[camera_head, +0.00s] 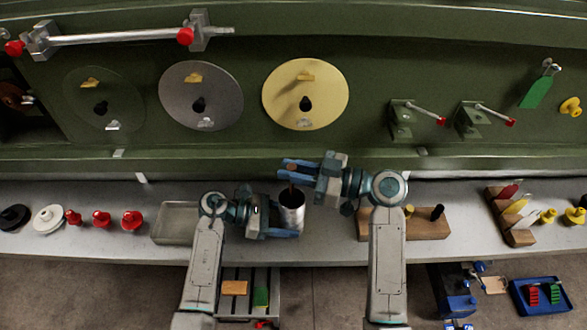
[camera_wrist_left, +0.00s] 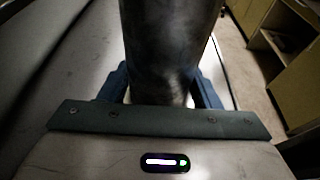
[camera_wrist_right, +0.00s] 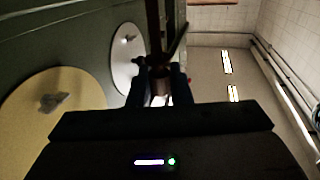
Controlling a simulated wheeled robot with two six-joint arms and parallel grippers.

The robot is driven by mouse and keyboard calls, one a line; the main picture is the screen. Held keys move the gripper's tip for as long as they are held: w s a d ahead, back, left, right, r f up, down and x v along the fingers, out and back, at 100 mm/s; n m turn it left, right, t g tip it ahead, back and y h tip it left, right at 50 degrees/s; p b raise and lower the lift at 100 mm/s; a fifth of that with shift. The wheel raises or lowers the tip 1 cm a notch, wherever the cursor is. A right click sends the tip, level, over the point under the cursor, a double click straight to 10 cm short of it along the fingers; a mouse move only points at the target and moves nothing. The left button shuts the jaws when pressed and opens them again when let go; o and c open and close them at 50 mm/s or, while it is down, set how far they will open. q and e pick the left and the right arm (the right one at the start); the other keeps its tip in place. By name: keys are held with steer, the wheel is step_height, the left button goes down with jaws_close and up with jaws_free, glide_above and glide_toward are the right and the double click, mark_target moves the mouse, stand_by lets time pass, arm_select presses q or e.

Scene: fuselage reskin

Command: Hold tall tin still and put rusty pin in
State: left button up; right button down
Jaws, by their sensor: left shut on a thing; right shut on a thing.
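The tall tin (camera_head: 292,214) is a grey metal cylinder standing upright on the bench. My left gripper (camera_head: 284,231) is shut on its lower part; the tin also fills the middle of the left wrist view (camera_wrist_left: 170,45). My right gripper (camera_head: 286,168) is shut on the rusty pin (camera_head: 292,168) just above the tin's open mouth. In the right wrist view the brown pin (camera_wrist_right: 158,88) sits between the fingers, with a dark thin part beyond it. In the head view I cannot tell whether the pin's lower end is inside the tin.
A shallow grey tray (camera_head: 173,238) lies left of my left gripper. A wooden block with pegs (camera_head: 430,228) stands behind my right forearm. The green fuselage panel (camera_head: 230,140) with round discs rises behind the bench. Red knobs (camera_head: 101,219) stand at the left.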

stand_by(0.5)
steer(key=shift+f, duration=2.6)
steer(key=c, duration=1.3)
jaws_free()
steer(key=shift+f, duration=0.1)
steer(key=shift+o, duration=0.2)
steer(key=shift+r, duration=0.3)
steer(key=shift+r, duration=3.9)
